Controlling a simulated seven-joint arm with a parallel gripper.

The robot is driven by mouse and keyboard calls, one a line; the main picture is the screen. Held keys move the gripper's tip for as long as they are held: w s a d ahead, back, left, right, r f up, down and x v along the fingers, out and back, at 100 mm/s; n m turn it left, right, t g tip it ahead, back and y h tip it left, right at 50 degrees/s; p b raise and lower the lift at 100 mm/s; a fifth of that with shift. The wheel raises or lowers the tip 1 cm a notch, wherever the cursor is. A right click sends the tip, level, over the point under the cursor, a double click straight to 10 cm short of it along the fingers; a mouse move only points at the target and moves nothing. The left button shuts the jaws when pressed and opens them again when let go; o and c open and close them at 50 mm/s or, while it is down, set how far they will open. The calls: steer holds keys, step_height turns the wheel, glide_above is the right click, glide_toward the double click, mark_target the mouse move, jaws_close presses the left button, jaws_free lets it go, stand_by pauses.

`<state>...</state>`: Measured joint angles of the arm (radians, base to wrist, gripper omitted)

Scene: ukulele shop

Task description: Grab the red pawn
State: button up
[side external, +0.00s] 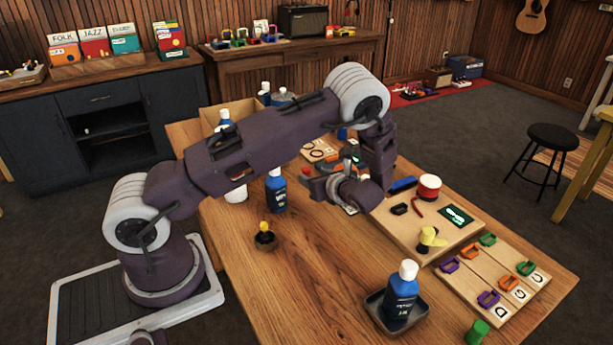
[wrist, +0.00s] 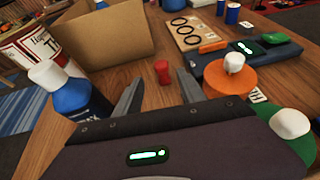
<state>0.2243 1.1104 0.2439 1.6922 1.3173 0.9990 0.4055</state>
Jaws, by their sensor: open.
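The red pawn (wrist: 162,72) stands upright on the wooden table in the wrist view, ahead of my gripper and between the lines of its two fingers. My gripper (wrist: 160,80) is open and empty, and the pawn is apart from both fingers. In the side view my gripper (side external: 312,187) is low over the table, pointing left. A small red shape (side external: 306,171) just beyond it there may be the pawn, but it is too small to be sure.
In the wrist view, a blue bottle (wrist: 75,92) stands close left of the fingers. An orange round piece (wrist: 230,82) with a white top is close right. A cardboard box (wrist: 108,38) stands behind left. A board with black rings (wrist: 183,28) lies behind.

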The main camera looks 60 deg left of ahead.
mark_target(308, 175)
steer(key=x, duration=0.7)
steer(key=shift+w+a+f, duration=0.1)
steer(key=shift+w+f, duration=0.05)
steer(key=shift+f, duration=0.25)
jaws_close()
